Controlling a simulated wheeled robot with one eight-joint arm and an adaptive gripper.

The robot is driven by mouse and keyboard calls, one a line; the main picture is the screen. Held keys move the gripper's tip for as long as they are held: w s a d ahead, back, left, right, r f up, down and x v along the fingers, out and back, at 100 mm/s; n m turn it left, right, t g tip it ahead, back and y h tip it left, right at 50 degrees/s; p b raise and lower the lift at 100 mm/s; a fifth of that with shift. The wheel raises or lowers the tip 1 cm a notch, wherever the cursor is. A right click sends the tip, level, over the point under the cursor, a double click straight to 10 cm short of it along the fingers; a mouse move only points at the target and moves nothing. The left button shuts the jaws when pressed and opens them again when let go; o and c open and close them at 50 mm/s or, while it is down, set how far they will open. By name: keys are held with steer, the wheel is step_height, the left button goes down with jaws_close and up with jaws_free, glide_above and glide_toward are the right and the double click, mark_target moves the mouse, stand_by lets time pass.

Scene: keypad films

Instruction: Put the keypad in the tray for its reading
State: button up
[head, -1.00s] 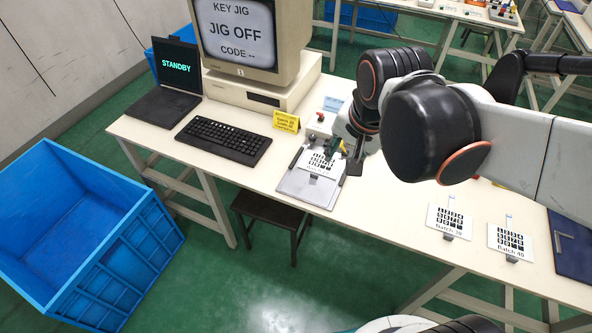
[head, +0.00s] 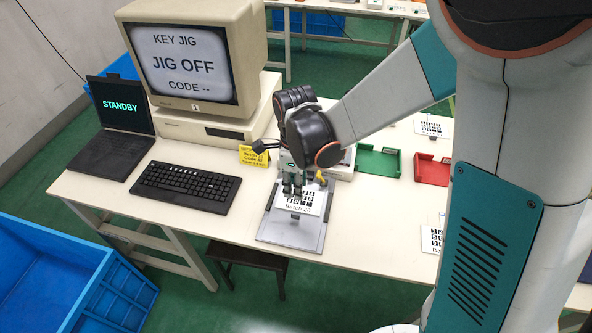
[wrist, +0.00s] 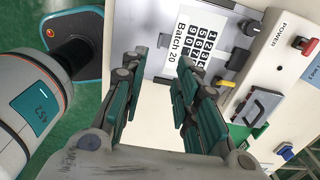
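The keypad, a white film marked Batch 20 with black keys (head: 298,204), lies on the grey jig plate (head: 290,236) in front of the monitor. The wrist view shows the film (wrist: 188,40) just beyond my fingertips. My gripper (head: 295,185) is over the film's far part, pointing down. In the wrist view its two fingers (wrist: 158,68) are apart with nothing between them. A green tray (head: 379,161) and a red tray (head: 432,170) sit right of the jig. The monitor (head: 190,58) reads JIG OFF, CODE --.
A keyboard (head: 187,186) and a STANDBY laptop (head: 122,125) are left. Another film (head: 431,238) shows beside my arm. A blue bin (head: 70,280) is on the floor.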

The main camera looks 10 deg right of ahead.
mark_target(295, 214)
step_height(295, 214, down, 13)
steer(key=b, duration=0.5)
steer(key=shift+f, duration=0.15)
steer(key=shift+c, duration=0.3)
jaws_close()
